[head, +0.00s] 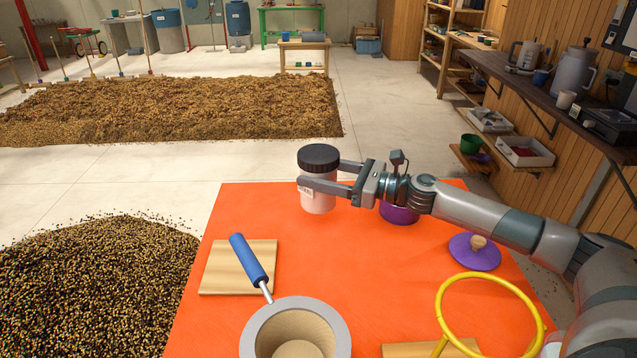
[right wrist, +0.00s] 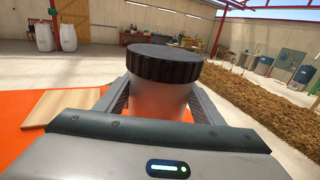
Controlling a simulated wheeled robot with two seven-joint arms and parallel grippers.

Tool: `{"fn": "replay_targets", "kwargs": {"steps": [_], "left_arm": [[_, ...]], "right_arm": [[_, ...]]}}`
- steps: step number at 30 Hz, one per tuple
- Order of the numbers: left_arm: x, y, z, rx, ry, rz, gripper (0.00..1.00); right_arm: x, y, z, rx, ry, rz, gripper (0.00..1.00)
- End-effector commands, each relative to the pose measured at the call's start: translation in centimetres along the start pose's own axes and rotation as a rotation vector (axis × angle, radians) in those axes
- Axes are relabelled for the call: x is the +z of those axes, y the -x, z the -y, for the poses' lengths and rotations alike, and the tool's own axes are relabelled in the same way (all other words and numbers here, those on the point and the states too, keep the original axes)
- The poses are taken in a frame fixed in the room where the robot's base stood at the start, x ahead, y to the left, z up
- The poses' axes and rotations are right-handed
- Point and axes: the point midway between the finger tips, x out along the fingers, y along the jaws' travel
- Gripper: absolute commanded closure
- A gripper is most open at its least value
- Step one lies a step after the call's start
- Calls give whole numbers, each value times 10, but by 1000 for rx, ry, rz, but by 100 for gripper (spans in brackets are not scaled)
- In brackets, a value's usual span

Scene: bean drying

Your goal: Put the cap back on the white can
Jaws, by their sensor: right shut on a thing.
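The white can (head: 318,203) is upright at the far edge of the orange table, left of my right arm. The black ribbed cap (head: 318,157) sits on top of it; how firmly it is seated cannot be told. My right gripper (head: 318,184) reaches in from the right and is shut on the can's upper body, just below the cap. In the right wrist view the fingers flank the pale can body (right wrist: 158,102), with the cap (right wrist: 165,64) above them. My left gripper is not in view.
The orange table (head: 330,255) holds a wooden board (head: 222,270), a blue-handled tool (head: 250,262), a grey round container (head: 257,335), a purple lid (head: 472,254), a purple pot (head: 400,214) under my wrist, and a yellow ring (head: 441,300). The table's middle is clear.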

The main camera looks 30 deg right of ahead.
Motion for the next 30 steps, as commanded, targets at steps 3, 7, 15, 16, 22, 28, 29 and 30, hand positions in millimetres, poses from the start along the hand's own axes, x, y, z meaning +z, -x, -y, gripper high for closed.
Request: {"fn": "replay_targets", "kwargs": {"steps": [3, 7, 15, 16, 22, 28, 29, 30], "left_arm": [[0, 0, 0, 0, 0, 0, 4], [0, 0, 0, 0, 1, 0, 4], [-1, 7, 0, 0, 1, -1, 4], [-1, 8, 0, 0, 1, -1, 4], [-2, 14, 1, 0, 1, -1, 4], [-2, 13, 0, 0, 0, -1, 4], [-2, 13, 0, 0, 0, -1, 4], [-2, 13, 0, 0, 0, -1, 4]], "right_arm": [[1, 0, 0, 0, 1, 2, 100], [1, 0, 0, 0, 1, 2, 100], [-15, 0, 0, -1, -6, 0, 100], [-19, 0, 0, -1, -5, 0, 100], [-37, 0, 0, 0, -2, 2, 100], [-39, 0, 0, 0, 0, 2, 100], [-39, 0, 0, 0, 0, 2, 100], [-39, 0, 0, 0, 0, 2, 100]]}}
